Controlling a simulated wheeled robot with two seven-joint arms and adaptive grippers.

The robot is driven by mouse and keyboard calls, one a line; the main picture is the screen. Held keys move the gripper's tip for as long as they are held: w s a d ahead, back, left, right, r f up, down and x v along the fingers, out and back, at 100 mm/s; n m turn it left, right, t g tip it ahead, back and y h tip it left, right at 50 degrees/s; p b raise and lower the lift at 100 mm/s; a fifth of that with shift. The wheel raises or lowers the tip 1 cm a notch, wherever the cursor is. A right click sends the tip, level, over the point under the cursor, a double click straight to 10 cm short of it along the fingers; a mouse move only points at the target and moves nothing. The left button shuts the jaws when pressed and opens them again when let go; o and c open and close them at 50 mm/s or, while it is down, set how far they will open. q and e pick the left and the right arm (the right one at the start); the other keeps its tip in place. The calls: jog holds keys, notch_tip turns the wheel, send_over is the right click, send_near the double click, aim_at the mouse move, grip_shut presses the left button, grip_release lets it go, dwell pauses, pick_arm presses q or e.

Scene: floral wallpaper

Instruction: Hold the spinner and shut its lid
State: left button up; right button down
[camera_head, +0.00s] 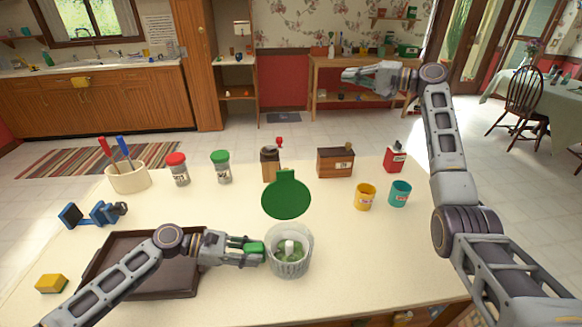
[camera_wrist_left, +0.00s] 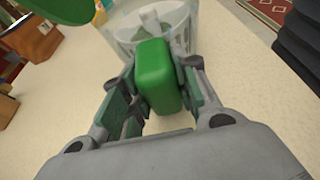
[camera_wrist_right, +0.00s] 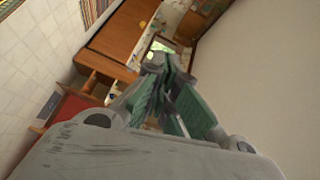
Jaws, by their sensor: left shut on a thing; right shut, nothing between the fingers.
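The spinner (camera_head: 290,264) is a clear ribbed bowl with green leaves and a white centre post inside, standing on the counter. Its round green lid (camera_head: 286,196) stands tilted up at the far side, so the bowl is open. My left gripper (camera_head: 252,249) is shut on the spinner's green handle (camera_wrist_left: 158,76), at the left side of the bowl. The lid's edge also shows at the top left of the left wrist view (camera_wrist_left: 48,12). My right gripper (camera_head: 362,75) is shut and empty, raised high to the right, well away from the lid; its closed fingers show in the right wrist view (camera_wrist_right: 168,85).
A dark tray (camera_head: 112,262) lies under my left arm. A shaker with a red lid (camera_head: 178,168), one with a green lid (camera_head: 221,166), a brown jar (camera_head: 269,166) and a wooden box (camera_head: 335,162) stand behind. Yellow (camera_head: 364,197) and teal (camera_head: 400,194) cups stand right. The counter right of the spinner is clear.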

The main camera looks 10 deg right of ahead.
jog(key=s+a+r+n+g+h, duration=0.1)
jog(key=s+a+r+n+g, duration=0.15)
jog(key=a, duration=0.45)
jog(key=s+a+r+n+g+h, duration=0.1)
jog(key=s+a+n+g, duration=0.2)
jog(key=a, duration=0.4)
jog(key=s+d+f+g+y, duration=0.1)
jog(key=f+g, duration=0.3)
jog(key=f, duration=0.8)
jog(key=s+d+f+g+y, duration=0.2)
jog(key=s+f+g+y, duration=0.2)
jog(key=f, duration=0.8)
jog(key=shift+s+f+n, duration=0.3)
jog(key=shift+f+n, duration=0.05)
jog(key=shift+s+a+r, duration=0.1)
jog(key=shift+s+a, duration=0.95)
jog(key=shift+a, duration=0.55)
jog(key=shift+s+a+r, duration=0.15)
jog(key=shift+s+a, duration=0.9)
jog(key=shift+a, duration=0.5)
jog(key=shift+s+a+r, duration=0.1)
jog(key=shift+s+a, duration=0.95)
jog(key=shift+a, duration=0.55)
